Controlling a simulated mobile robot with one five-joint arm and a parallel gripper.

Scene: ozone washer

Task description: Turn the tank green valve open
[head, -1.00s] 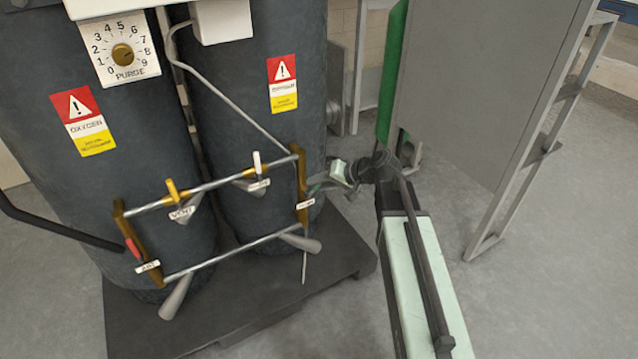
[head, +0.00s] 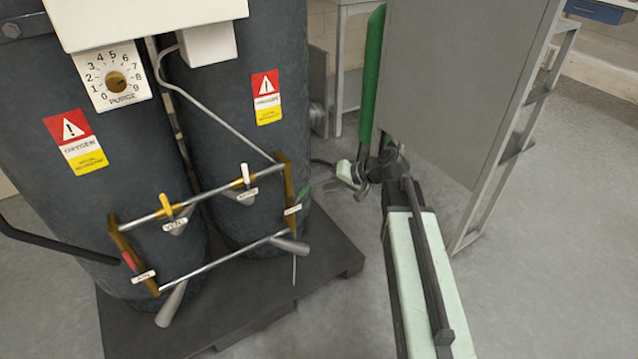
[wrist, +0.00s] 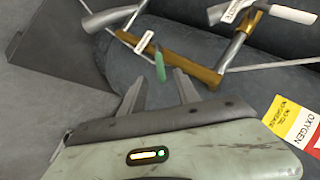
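The green valve handle (head: 304,190) sticks out from the brown upright bar (head: 289,184) at the right end of the pipe frame on the tanks. The wrist view shows the green handle (wrist: 160,66) just beyond my fingertips, in line with the gap between them. My gripper (wrist: 158,88) is open and empty, with its two fingers spread. In the head view my gripper (head: 326,168) is to the right of the handle and apart from it. A small white label on the bar sits near the handle.
The dark tanks (head: 247,130) stand on a black pallet (head: 335,255). A grey cabinet (head: 465,90) is close to my arm's right.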

